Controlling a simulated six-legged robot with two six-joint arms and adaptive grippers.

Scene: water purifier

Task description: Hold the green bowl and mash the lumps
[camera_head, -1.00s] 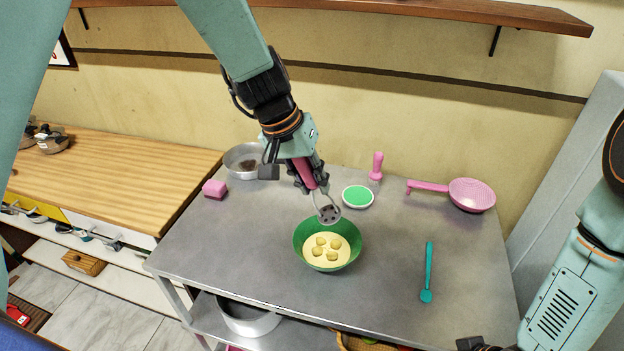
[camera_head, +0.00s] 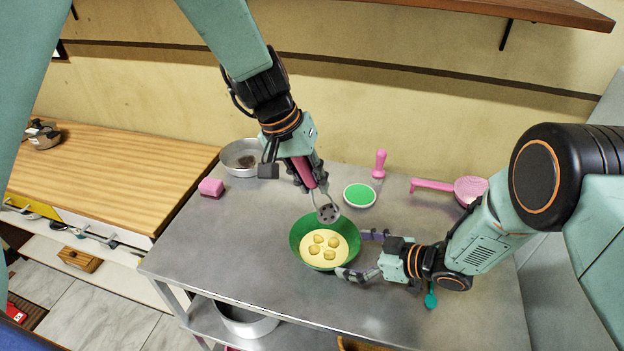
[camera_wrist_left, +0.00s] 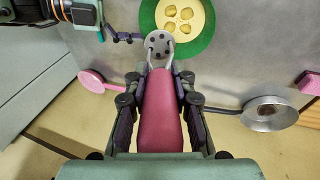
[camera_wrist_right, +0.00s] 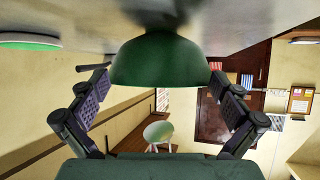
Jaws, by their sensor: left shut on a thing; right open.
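The green bowl (camera_head: 297,240) stands on the grey metal table and holds a pale yellow mixture with several lumps (camera_head: 323,246). My left gripper (camera_head: 304,178) is shut on the dark pink handle of a masher (camera_head: 328,213). The masher's round perforated head is over the bowl's far edge; in the left wrist view the head (camera_wrist_left: 159,44) overlaps the rim. My right gripper (camera_head: 358,254) is open at the bowl's right side. In the right wrist view the bowl (camera_wrist_right: 160,62) sits between the spread fingers, with visible gaps on both sides.
A green-topped white dish (camera_head: 359,196), a pink stamp-like tool (camera_head: 379,165) and a pink strainer (camera_head: 470,190) lie behind. A metal pan (camera_head: 240,157) and pink sponge (camera_head: 211,187) are at the back left. A teal utensil (camera_head: 431,298) is partly hidden beneath my right arm.

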